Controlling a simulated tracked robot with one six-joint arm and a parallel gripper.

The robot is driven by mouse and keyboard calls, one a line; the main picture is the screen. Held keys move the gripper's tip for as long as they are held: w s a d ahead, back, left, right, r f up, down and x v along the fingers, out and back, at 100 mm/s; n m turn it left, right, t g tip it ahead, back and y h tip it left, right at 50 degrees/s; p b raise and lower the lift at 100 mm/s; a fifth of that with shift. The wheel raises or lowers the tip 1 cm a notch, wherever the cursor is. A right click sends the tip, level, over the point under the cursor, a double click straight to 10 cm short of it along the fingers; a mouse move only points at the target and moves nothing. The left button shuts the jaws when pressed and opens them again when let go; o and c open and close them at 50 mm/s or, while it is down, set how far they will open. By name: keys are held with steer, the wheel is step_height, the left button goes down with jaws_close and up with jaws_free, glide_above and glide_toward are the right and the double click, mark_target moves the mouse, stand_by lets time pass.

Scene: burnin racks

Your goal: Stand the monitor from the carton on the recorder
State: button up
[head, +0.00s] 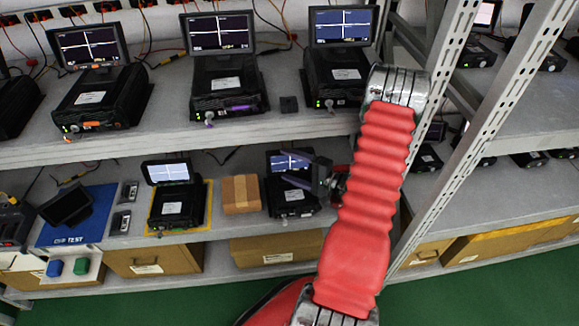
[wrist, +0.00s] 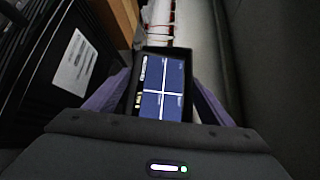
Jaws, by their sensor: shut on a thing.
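My gripper (head: 292,169) is over the lower shelf, at a black recorder (head: 290,201). Its purple fingers (wrist: 160,97) stand on both sides of a small black monitor (wrist: 161,72) and are shut on it. The monitor's screen (head: 283,161) is lit blue with a white cross; the gripper partly covers it in the head view. The monitor is at the rear of the recorder's top; whether its foot touches is hidden. The recorder's white label shows in the wrist view (wrist: 75,62). A small brown carton (head: 240,194) stands just left of the recorder.
Left on the same shelf, a recorder with a lit monitor (head: 172,198) stands on a yellow mat, and a dark-screened monitor (head: 66,205) on a blue mat (head: 92,228). The upper shelf edge (head: 200,138) runs overhead. A rack post (head: 440,150) is close at right.

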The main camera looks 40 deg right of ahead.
steer(key=o, duration=1.5)
steer(key=shift+f, duration=0.1)
steer(key=v, duration=1.2)
steer(key=shift+s, duration=0.15)
